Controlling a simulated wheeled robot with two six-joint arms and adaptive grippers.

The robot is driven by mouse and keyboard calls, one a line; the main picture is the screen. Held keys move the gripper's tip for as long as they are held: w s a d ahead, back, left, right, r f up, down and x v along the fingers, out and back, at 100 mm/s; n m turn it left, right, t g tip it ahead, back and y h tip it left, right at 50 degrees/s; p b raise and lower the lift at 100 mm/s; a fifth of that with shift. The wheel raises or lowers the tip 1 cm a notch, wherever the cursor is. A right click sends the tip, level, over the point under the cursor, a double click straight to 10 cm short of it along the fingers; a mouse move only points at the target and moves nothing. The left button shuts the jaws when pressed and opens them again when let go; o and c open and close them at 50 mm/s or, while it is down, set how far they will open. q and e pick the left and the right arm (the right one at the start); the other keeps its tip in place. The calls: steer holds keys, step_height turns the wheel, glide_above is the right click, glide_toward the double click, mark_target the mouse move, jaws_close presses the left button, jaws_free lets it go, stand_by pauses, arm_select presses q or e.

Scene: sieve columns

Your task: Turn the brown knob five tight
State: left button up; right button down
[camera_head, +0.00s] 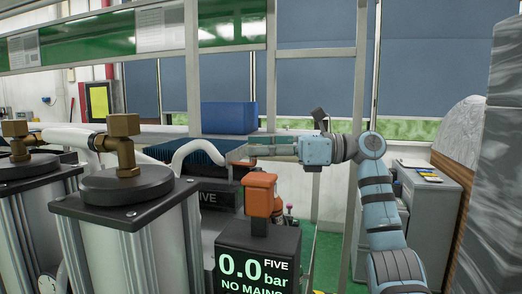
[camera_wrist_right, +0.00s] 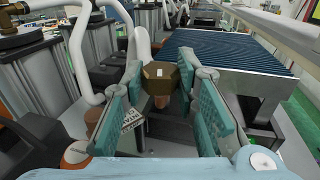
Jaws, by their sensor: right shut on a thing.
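The brown knob five (camera_wrist_right: 160,75) is a hexagonal brown-gold knob with a small white mark on its face in the right wrist view. My right gripper (camera_wrist_right: 160,88) has its teal finger pads on either side of the knob and is shut on it. In the head view my right gripper (camera_head: 245,153) reaches in from the right, at the end of a white hose, and mostly hides the knob. A black display box (camera_head: 250,265) reads "FIVE", "0.0 bar" and "NO MAINS". My left gripper is not in view.
An orange fitting (camera_head: 260,195) stands on the display box, just below my right gripper. Metal columns with black caps (camera_head: 126,184) and brass fittings (camera_head: 124,125) stand at the left. A blue box (camera_head: 229,117) lies behind. A grey cabinet (camera_head: 430,200) stands at the right.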

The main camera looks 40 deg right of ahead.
steer(key=shift+f+m+t+h+b, duration=0.2)
steer(key=shift+m+t+h+b, duration=0.15)
steer(key=shift+m+t+h, duration=0.2)
steer(key=shift+s+a+r+m+t+h, duration=0.1)
steer(key=shift+a+r+m+t+h, duration=0.05)
steer(key=shift+m+t+h, duration=0.8)
steer(key=c, duration=1.2)
jaws_free()
steer(key=shift+c, duration=0.2)
steer(key=v, duration=0.7)
